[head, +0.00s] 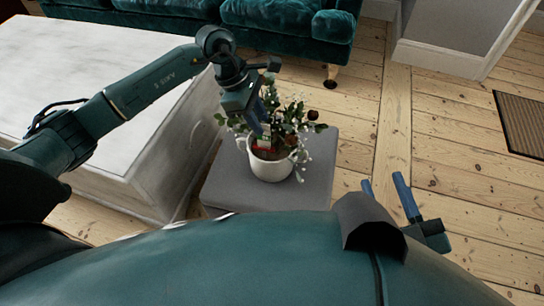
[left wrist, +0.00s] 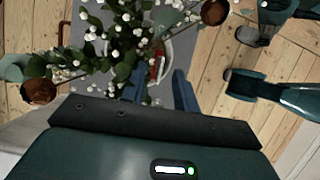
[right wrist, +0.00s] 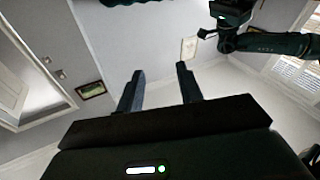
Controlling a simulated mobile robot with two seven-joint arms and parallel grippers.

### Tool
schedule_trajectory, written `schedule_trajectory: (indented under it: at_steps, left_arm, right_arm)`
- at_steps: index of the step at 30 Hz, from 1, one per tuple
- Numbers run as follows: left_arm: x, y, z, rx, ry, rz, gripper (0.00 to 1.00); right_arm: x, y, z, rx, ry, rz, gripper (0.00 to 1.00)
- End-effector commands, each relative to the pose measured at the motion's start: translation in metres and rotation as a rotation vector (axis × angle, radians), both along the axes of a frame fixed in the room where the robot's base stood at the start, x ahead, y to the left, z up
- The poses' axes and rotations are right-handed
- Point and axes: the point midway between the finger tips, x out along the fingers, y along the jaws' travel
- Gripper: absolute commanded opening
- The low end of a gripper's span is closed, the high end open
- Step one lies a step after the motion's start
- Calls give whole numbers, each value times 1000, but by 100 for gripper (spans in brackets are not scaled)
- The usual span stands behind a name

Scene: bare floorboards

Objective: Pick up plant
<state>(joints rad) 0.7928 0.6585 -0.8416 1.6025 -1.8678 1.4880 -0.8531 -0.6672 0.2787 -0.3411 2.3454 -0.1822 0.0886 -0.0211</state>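The plant (head: 292,122) has green leaves, small white blossoms and brown round pieces. It stands upright in a white pot (head: 270,168) on a low grey block (head: 226,185). My left gripper (head: 260,122) is open above the pot's left side, pointing down among the leaves. In the left wrist view, the plant's foliage (left wrist: 125,40) fills the upper left, and part of the pot's rim shows beyond the open fingers (left wrist: 157,82). Leaves hide some of the rim. My right gripper (head: 388,190) is open and empty, right of the plant and pointing up; its fingers also show in the right wrist view (right wrist: 160,80).
A pale, low table-like box (head: 60,75) stands left of the grey block, under my left arm. A teal sofa (head: 285,18) is behind. Bare floorboards (head: 450,150) lie open to the right, with a brown mat (head: 522,122) at the far right.

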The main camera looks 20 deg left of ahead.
Motion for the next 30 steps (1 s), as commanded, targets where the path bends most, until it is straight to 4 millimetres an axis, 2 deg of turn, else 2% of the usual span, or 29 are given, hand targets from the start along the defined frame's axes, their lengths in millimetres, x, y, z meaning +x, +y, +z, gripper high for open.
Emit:
schedule_trajectory:
  at_steps: [1, 8, 18, 25, 30]
  left_arm:
    - [0, -3, -7, -2, 0, -1, 30]
    - [0, -9, -19, -3, 0, 0, 30]
    - [0, -29, -59, -4, 1, 2, 30]
    - [0, -30, -59, -3, -2, 2, 30]
    - [0, -30, -59, -3, -2, 2, 17]
  right_arm:
    - [0, 0, -1, 6, -1, 1, 36]
    - [1, 1, -2, 16, -1, 5, 36]
    - [3, 2, -5, 60, 3, 15, 36]
    - [2, 5, 1, 70, -2, 23, 36]
    - [2, 5, 1, 71, -3, 23, 36]
